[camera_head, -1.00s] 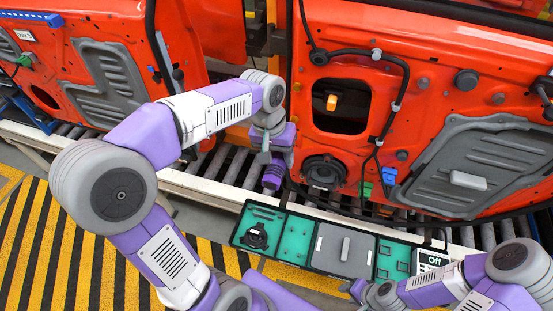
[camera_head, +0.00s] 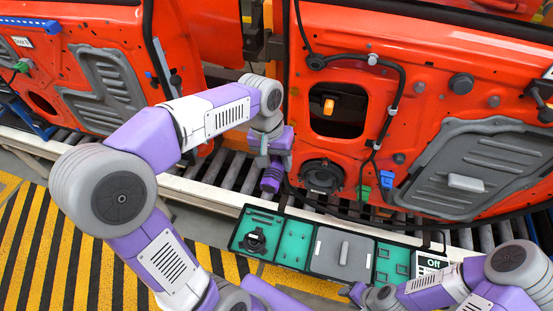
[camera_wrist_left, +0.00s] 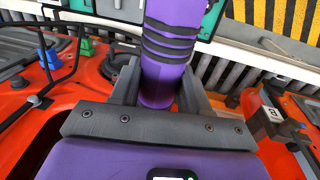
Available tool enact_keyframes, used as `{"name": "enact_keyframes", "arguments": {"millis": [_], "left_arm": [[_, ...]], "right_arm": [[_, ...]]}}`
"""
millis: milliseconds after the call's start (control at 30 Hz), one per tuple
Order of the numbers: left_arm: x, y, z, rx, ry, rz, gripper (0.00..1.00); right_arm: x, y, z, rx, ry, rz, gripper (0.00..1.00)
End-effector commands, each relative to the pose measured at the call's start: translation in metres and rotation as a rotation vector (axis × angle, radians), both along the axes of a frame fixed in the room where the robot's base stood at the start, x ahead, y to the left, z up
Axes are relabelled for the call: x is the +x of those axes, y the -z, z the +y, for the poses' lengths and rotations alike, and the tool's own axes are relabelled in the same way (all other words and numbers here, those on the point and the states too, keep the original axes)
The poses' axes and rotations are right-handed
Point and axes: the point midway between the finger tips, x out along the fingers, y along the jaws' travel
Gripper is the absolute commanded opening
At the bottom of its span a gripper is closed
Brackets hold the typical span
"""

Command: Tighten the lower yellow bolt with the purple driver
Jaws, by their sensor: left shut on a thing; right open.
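The purple driver (camera_head: 271,180) is held in my left gripper (camera_head: 266,159), in front of the orange-red door (camera_head: 430,60). In the left wrist view the driver's purple handle (camera_wrist_left: 170,60), with dark ribs, stands between the two grey fingers of the shut gripper (camera_wrist_left: 160,92). The driver's tip is not clearly seen. An orange-yellow piece (camera_head: 329,106) shows in the door's dark opening; I cannot tell whether it is a bolt. No lower yellow bolt can be made out. My right gripper (camera_head: 353,290) is open, low beside the tray, partly cut off by its arm.
A tray (camera_head: 310,245) with teal and grey compartments lies in front of the roller conveyor (camera_head: 215,180). A display reading "Off" (camera_head: 433,264) is at its right end. Another orange-red door (camera_head: 90,25) is at left. Black cable, green clip (camera_head: 363,192) and blue clip (camera_head: 386,178) are on the near door.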

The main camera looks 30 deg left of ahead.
Motion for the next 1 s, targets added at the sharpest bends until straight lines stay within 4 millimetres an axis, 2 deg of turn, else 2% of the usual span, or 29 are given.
{"name": "enact_keyframes", "arguments": {"millis": [1000], "left_arm": [[0.0098,-0.0011,0.0023,0.000,0.000,-0.003,0.00]], "right_arm": [[0.0000,-0.0046,0.0000,0.000,0.000,0.000,0.43]]}}
